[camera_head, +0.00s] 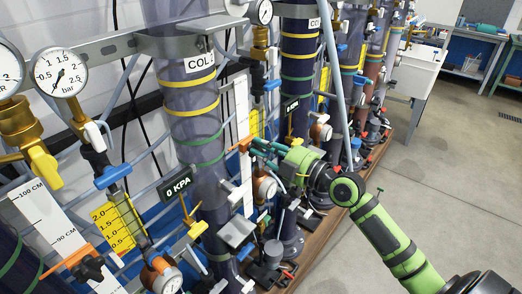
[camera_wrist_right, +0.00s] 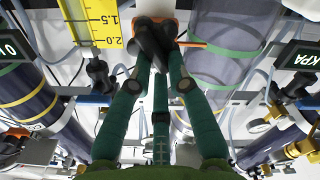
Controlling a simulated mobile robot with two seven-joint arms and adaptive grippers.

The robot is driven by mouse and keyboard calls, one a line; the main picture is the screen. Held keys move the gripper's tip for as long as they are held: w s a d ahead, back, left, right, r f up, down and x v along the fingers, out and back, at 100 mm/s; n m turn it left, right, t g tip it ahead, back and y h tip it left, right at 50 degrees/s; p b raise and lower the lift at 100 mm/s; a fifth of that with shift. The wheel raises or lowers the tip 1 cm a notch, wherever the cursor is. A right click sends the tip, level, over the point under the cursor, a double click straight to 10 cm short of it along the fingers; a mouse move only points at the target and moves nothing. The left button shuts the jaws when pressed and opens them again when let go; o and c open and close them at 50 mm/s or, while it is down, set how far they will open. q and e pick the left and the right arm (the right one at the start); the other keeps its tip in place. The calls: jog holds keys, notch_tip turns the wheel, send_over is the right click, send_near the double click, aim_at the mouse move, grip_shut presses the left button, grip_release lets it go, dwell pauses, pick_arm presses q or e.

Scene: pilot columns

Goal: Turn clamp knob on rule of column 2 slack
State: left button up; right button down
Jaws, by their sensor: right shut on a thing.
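The clear column (camera_head: 190,110) with yellow and green bands bears a "COL" label whose number I cannot read surely. To its right stands a white rule (camera_head: 242,100) with an orange slider (camera_head: 236,148). My right gripper (camera_head: 253,146), with green fingers, reaches in from the right to this slider. In the right wrist view, its dark fingertips (camera_wrist_right: 156,42) are closed together in front of the orange slider (camera_wrist_right: 192,44). They grip the clamp knob, which is mostly hidden between them. My left gripper is in neither view.
Pressure gauges (camera_head: 61,72), valves and hoses crowd the left. A "0 KPA" display (camera_head: 178,188) hangs before the column. More columns (camera_head: 299,70) stand in a row behind my right gripper. Grey floor (camera_head: 430,165) is open at the right.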

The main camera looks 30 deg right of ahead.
jog(key=shift+a+r, duration=0.1)
dwell(0.3)
jog(key=shift+a+f+n+b, duration=0.1)
jog(key=shift+f+n+b, duration=0.1)
jog(key=shift+n+b, duration=1.25)
jog(key=shift+n, duration=0.05)
jog(key=shift+s+a+f+n+b, duration=0.1)
jog(key=shift+a+f+n+b, duration=0.1)
jog(key=shift+n+b, duration=0.7)
jog(key=c, duration=1.2)
grip_release()
jog(key=shift+r, duration=0.15)
jog(key=shift+w+a+f+p, duration=0.2)
jog(key=shift+w+p, duration=0.1)
jog(key=shift+w, duration=0.2)
jog(key=shift+d, duration=0.1)
